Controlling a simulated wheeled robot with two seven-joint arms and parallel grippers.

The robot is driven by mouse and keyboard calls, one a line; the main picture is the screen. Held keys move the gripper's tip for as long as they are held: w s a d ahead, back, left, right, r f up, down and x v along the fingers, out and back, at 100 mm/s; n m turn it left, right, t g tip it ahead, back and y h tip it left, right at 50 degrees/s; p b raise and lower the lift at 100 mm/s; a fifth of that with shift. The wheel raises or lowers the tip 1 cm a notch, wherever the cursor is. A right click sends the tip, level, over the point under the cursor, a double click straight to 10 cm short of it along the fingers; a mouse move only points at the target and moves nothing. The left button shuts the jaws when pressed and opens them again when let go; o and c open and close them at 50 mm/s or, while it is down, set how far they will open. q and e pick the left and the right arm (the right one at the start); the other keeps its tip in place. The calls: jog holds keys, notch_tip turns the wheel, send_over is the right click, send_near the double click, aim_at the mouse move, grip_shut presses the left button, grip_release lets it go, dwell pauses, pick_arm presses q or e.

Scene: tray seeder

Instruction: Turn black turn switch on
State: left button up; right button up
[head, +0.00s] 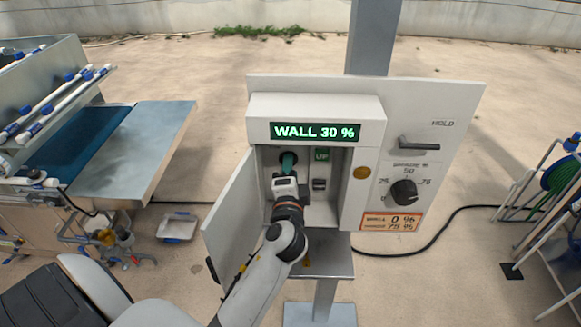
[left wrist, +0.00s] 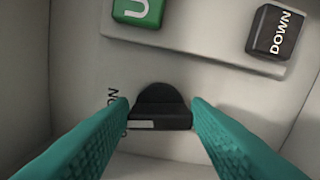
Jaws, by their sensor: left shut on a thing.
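The black turn switch (left wrist: 160,104) sits on the inner panel of the grey control box and shows between my teal fingers in the left wrist view. A white mark is on its near face, left of centre. The label "ON" stands just left of it, partly covered by a finger. My left gripper (left wrist: 160,112) is shut on the switch, one finger against each side. In the head view my left gripper (head: 288,160) reaches into the open box and its fingers hide most of the switch. My right gripper is not in view.
A green UP button (head: 322,154) and a black DOWN button (head: 319,184) are beside the gripper. The box door (head: 232,218) hangs open at left. The display (head: 316,132) reads "WALL 30 %". A round dial (head: 404,192) and a HOLD lever (head: 418,143) are at right.

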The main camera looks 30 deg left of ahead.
pick_arm(q)
jog(key=shift+a+r+m+p, duration=0.2)
jog(key=shift+m+p, duration=0.25)
jog(key=shift+m, duration=0.65)
jog(key=o, duration=0.9)
jog(key=shift+w, duration=0.1)
jog(key=shift+o, duration=0.4)
jog(key=shift+a+f, duration=0.15)
jog(key=shift+f, duration=0.05)
jog(key=b+v, duration=0.4)
jog(key=v, duration=0.8)
jog(key=shift+b, duration=0.4)
jog(key=shift+w+f, duration=0.1)
